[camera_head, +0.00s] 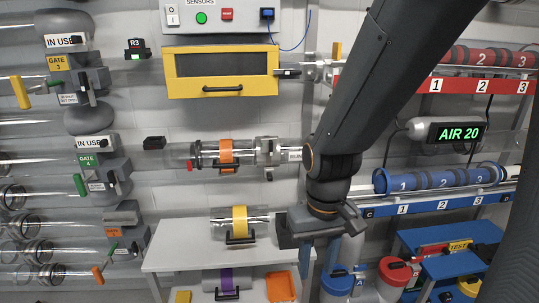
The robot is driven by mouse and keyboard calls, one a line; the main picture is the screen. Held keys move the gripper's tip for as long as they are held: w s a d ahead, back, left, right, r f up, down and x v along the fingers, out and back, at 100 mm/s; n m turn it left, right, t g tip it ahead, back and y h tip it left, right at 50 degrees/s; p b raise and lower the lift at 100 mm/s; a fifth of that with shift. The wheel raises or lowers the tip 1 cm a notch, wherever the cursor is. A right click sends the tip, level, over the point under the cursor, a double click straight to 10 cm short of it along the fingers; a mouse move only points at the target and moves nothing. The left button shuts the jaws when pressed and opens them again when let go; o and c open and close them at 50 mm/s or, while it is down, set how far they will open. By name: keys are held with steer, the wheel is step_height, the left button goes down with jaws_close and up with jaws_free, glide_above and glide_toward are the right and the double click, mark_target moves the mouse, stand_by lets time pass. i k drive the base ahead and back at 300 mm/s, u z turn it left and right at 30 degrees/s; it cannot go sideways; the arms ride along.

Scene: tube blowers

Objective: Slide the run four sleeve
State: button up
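My gripper (319,258) hangs below my dark arm at the right end of the white shelf. Its two fingers point down and stand apart, with nothing visible between them. No part reads as "run four". At mid-wall, a clear tube (208,155) holds an orange-banded piece (226,153) with a black handle. Its right end meets a grey clamp (267,151). I cannot tell which part is the run four sleeve.
A yellow-banded cylinder (239,222) lies on the white shelf (175,250). A yellow-framed box (222,71) is above. A blue rack (440,203) and red rack (440,85) hold cylinders at the right. Clear pipes (35,250) run along the left wall.

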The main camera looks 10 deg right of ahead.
mark_target(264, 159)
steer(key=z, duration=2)
steer(key=k, duration=0.35)
steer(key=u, duration=1.25)
